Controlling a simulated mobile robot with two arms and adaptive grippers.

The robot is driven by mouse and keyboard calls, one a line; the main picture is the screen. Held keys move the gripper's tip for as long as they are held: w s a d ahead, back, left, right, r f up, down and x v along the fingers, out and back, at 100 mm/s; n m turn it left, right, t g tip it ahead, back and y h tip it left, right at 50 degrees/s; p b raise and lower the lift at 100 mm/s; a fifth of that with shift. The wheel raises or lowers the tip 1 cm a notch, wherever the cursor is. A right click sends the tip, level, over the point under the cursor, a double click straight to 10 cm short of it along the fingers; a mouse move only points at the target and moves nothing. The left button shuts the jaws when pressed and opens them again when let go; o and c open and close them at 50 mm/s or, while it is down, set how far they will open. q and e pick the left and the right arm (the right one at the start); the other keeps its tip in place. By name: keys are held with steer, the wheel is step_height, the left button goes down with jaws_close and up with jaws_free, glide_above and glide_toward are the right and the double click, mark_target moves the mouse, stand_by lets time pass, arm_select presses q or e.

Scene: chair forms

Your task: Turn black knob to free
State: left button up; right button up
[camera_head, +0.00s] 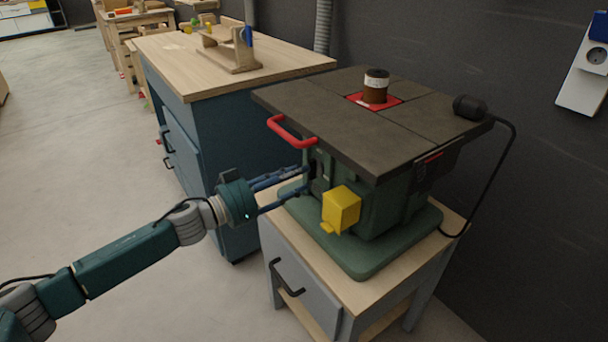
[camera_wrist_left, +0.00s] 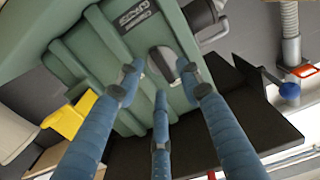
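A green machine (camera_head: 385,208) with a dark flat table top (camera_head: 350,115) stands on a small wooden-topped cabinet. My left gripper (camera_head: 304,181) is at the machine's left side, its blue fingers pointing at the housing. In the left wrist view, its three fingers (camera_wrist_left: 160,85) are spread apart with nothing clearly between them. A dark, rounded, knob-like part (camera_wrist_left: 164,62) sits on the green housing just beyond the fingertips, partly covered by them. I cannot tell whether the fingers touch it or which way it is turned. The right gripper is not in view.
A yellow box (camera_head: 341,209) sticks out of the machine near my fingers. A red handle (camera_head: 291,132) juts from the table edge above them. A blue workbench (camera_head: 235,130) stands behind left. The floor (camera_head: 70,130) at left is clear.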

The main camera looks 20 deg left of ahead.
mark_target(313, 169)
arm_select(q)
steer(key=shift+x, duration=1.3)
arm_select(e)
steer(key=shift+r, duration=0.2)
arm_select(q)
jaws_close()
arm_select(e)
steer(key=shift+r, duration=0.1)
